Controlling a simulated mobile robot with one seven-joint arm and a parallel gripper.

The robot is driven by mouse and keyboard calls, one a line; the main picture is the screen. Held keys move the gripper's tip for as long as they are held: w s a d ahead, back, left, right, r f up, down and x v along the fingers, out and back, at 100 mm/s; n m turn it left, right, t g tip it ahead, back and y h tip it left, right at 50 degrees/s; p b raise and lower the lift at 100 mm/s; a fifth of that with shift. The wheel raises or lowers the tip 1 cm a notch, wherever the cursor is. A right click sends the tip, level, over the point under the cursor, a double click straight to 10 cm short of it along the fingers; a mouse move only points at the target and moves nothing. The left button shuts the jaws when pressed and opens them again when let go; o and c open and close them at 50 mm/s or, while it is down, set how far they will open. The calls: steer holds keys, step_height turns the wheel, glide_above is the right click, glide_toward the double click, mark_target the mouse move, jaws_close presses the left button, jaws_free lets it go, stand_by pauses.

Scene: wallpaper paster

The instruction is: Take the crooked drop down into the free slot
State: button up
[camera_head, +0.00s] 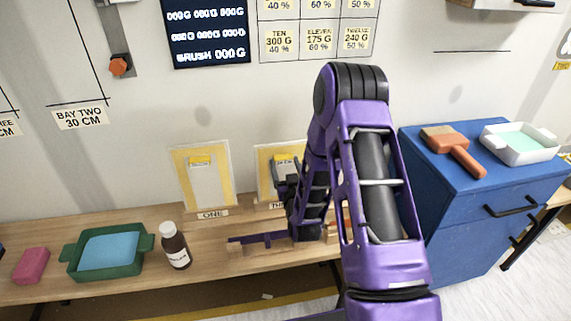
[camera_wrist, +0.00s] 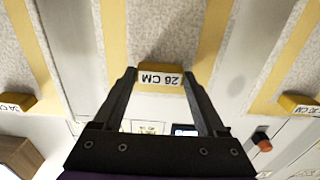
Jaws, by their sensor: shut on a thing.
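My gripper (camera_wrist: 160,76) is shut on the yellow tab (camera_wrist: 161,88) marked 26 CM at the end of a grey speckled drop (camera_wrist: 165,30). A yellow border shows on both sides of this drop. In the head view my gripper (camera_head: 285,170) is at the right-hand yellow-bordered panel (camera_head: 263,157), and my arm hides much of that panel. The panel labelled ONE (camera_head: 212,148) stands to its left with its own pale drop (camera_head: 200,186) and yellow tab. I cannot tell from these views how far the held drop is tilted. No free slot is clearly visible.
The wooden bench (camera_head: 110,215) holds a green tray (camera_head: 70,275), a pink block (camera_head: 31,266), a brown bottle (camera_head: 175,246) and a purple tool (camera_head: 262,239). A blue cabinet (camera_head: 470,210) with a brush (camera_head: 455,148) and white tray (camera_head: 518,158) stands right.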

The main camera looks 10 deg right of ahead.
steer(key=shift+f, duration=0.5)
steer(key=o, duration=1.4)
steer(key=shift+s, duration=0.1)
